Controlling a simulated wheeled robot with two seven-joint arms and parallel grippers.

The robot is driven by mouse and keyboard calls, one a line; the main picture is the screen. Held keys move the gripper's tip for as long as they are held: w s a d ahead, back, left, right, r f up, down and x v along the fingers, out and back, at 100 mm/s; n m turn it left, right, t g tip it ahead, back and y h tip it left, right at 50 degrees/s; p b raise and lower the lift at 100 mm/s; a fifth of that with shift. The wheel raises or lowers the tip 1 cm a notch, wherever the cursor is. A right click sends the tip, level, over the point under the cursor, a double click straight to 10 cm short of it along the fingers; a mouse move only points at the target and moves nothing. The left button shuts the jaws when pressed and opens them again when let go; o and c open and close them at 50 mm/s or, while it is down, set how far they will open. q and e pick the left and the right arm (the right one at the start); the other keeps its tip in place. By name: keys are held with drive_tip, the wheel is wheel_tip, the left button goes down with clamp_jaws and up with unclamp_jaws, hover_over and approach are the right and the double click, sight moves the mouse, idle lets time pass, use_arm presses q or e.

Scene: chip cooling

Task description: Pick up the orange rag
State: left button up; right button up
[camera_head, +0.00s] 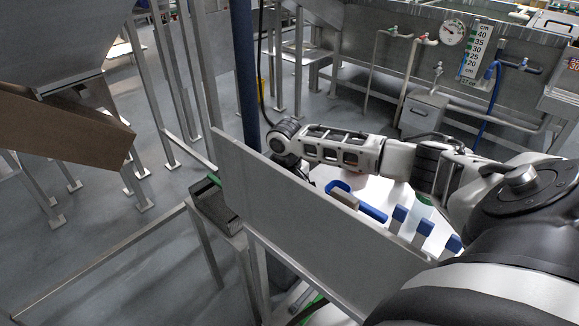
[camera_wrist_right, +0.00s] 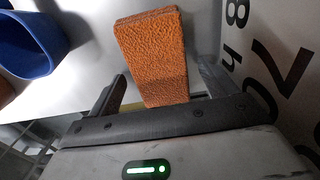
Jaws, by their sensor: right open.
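The orange rag (camera_wrist_right: 152,50) shows in the right wrist view as a rough, textured orange block, standing out from a white surface. My right gripper (camera_wrist_right: 162,82) is open, with one finger on each side of the rag's near end. I see gaps between the rag and both fingers; whether it lies fully between them in depth I cannot tell. In the head view my right arm reaches in from the right over a white surface. Its gripper and the rag are hidden there behind a grey metal panel. My left gripper is not in view.
The grey panel (camera_head: 300,215) stands in front of my right arm. Blue-handled tools (camera_head: 372,212) sit on the white surface beside it. In the wrist view a blue rounded object (camera_wrist_right: 35,45) is at the left, and a white board with black numbers (camera_wrist_right: 275,60) is close on the right.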

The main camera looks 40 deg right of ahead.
drive_tip(key=c, duration=1.1)
drive_tip(key=shift+r, duration=0.15)
